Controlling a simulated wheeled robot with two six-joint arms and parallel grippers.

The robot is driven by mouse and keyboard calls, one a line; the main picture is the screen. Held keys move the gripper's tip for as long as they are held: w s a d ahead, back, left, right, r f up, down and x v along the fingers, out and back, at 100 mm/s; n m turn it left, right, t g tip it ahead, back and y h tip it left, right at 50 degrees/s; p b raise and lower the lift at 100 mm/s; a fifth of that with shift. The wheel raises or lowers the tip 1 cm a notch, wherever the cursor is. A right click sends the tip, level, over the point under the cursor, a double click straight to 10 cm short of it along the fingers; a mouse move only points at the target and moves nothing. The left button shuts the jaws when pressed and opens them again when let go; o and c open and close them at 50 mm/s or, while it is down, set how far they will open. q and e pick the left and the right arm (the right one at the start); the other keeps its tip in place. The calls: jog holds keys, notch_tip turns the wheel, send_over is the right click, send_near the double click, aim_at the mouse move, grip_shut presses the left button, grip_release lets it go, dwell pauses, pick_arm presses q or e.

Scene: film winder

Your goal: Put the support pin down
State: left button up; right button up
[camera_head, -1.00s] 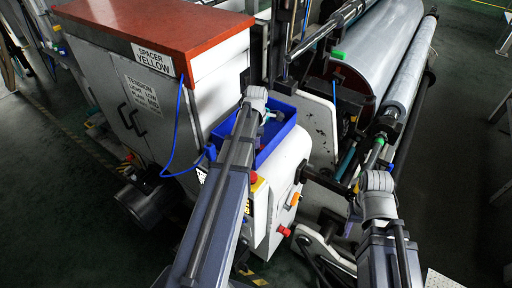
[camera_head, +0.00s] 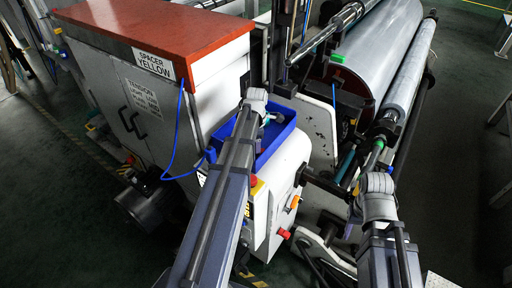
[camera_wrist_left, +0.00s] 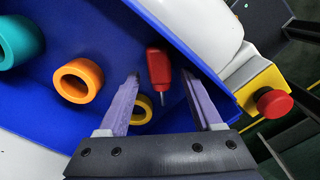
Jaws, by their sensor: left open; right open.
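My left gripper (camera_wrist_left: 161,78) is open in the left wrist view, with its two purple fingers apart over a blue bin (camera_wrist_left: 45,105). A red piece with a thin metal tip (camera_wrist_left: 158,67) lies in the bin between and beyond the fingertips, with no visible grip on it. I cannot tell whether this is the support pin. In the head view my left gripper (camera_head: 268,119) is over the same blue bin (camera_head: 217,139), partly hidden by its wrist. My right gripper (camera_head: 378,172) is beside the roller ends at the right; its fingers are hard to make out.
The bin also holds a teal ring (camera_wrist_left: 18,42), an orange ring (camera_wrist_left: 78,80) and a yellow ring (camera_wrist_left: 141,109). A red button on a yellow box (camera_wrist_left: 273,102) sits just outside it. A red-topped cabinet (camera_head: 155,30) stands left; a large film roll (camera_head: 375,50) stands right.

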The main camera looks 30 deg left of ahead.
pick_arm(q)
notch_tip(320, 180, up, 11)
jog(key=p, duration=1)
jog(key=s+d+m, duration=0.5)
jog(key=d+m, duration=0.5)
jog(key=s+d+m, duration=0.5)
jog(key=d+m, duration=0.5)
jog(key=s+d+m+y, duration=0.1)
jog(key=s+d+m, duration=0.4)
jog(key=d+m, duration=0.4)
jog(key=shift+s+d+r+m, duration=0.15)
jog(key=shift+s+d+m, duration=0.1)
jog(key=shift+d+m, duration=0.2)
